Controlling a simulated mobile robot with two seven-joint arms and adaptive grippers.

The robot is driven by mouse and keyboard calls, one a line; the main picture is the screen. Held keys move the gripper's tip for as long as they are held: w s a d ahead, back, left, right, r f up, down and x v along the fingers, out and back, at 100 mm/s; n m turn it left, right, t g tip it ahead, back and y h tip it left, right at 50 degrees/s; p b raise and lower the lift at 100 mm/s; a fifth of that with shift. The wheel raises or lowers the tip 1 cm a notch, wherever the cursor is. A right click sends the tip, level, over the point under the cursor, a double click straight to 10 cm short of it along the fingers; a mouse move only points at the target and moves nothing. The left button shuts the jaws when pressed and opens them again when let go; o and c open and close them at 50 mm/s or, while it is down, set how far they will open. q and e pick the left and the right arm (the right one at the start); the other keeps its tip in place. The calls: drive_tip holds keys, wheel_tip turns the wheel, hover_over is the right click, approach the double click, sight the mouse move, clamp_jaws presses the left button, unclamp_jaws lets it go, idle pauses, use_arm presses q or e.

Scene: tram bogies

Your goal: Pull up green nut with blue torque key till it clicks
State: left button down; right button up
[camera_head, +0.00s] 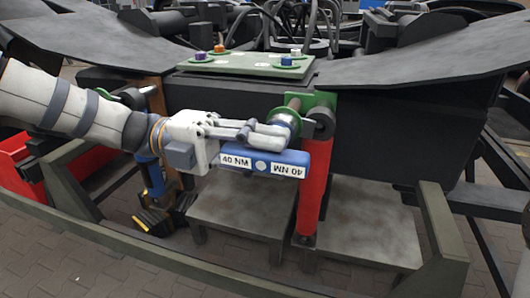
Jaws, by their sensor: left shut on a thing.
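My left gripper (268,135) comes in from the left and is shut on the blue torque key (262,162), which is marked "40 NM" on white labels. The key lies roughly level in front of the dark frame. Its silver round head (286,117) sits at a threaded stud (294,103) next to a green bracket (318,100). Green shows around the head, but I cannot tell the green nut from the bracket there. My right gripper is not in view.
A red cylinder (314,190) stands just right of the key. A green plate (245,64) with several coloured nuts lies above. Grey metal platforms (360,222) stand below. A dark green rail (200,265) crosses the front. A blue, black and yellow object (154,180) stands left.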

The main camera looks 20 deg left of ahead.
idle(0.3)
use_arm(q)
drive_tip(key=s, duration=0.6)
drive_tip(key=shift+w+a, duration=0.1)
drive_tip(key=shift+w, duration=0.05)
